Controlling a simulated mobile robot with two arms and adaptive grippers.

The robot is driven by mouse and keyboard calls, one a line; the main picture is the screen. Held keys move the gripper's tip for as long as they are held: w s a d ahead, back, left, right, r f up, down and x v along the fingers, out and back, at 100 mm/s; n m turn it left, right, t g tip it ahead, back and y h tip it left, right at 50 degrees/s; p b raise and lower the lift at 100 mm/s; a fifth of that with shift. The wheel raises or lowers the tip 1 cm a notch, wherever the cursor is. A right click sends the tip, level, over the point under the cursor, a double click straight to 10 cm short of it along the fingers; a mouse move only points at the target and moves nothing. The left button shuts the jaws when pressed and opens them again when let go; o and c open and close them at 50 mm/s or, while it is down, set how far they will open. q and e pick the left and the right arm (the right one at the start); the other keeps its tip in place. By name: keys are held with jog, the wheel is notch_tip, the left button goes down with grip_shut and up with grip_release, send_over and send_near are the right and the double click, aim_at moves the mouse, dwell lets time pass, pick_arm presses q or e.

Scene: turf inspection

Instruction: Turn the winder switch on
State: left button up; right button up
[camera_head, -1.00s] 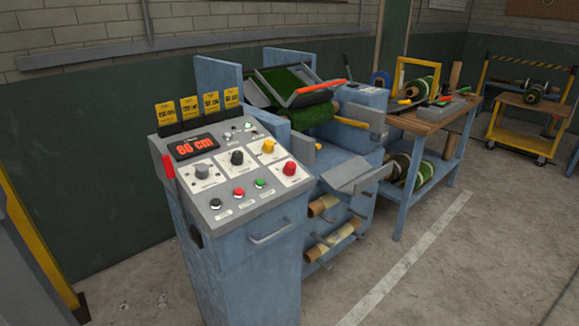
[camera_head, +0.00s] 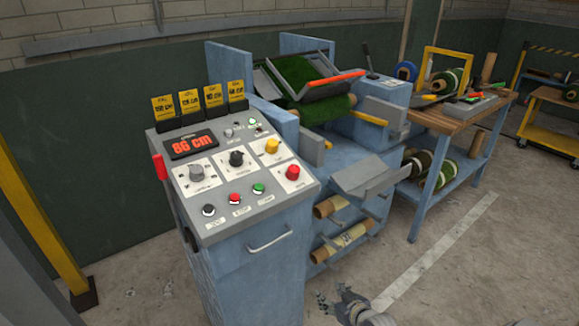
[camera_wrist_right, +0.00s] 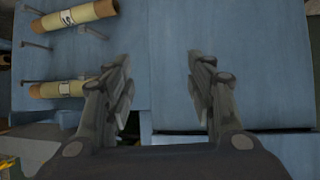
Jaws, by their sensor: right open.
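The blue control console (camera_head: 250,262) stands at centre left with a sloped grey panel. The panel carries a red "86 cm" display (camera_head: 191,146), small toggle switches (camera_head: 240,128) at its upper right, rotary knobs and a row of push buttons (camera_head: 234,198). The labels are too small to read, so I cannot tell which control is the winder switch. My right gripper (camera_head: 343,298) is at the bottom edge, low and right of the console, apart from the panel. In the right wrist view its two fingers (camera_wrist_right: 160,78) are spread with nothing between them. My left gripper is out of view.
The blue turf machine (camera_head: 345,155) with a green turf roll (camera_head: 318,108) stands behind the console. A wooden-topped bench (camera_head: 455,118) and a yellow cart (camera_head: 548,130) are to the right. A yellow post (camera_head: 52,235) is at left. Floor at lower right is clear.

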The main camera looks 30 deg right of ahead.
jog(key=w+d+r+t, duration=0.15)
jog(key=w+r, duration=0.25)
jog(key=r, duration=0.5)
jog(key=w+d+r+t, duration=0.15)
jog(key=w+r, duration=0.25)
jog(key=r, duration=0.5)
jog(key=n+t+y+p, duration=0.1)
jog(key=t+y, duration=0.1)
jog(key=t, duration=0.2)
send_near(296, 170)
jog(key=w, duration=0.9)
jog(key=shift+w+a+r, duration=0.1)
jog(key=shift+a+r, duration=0.05)
jog(key=shift+r, duration=0.05)
jog(key=c, duration=1.1)
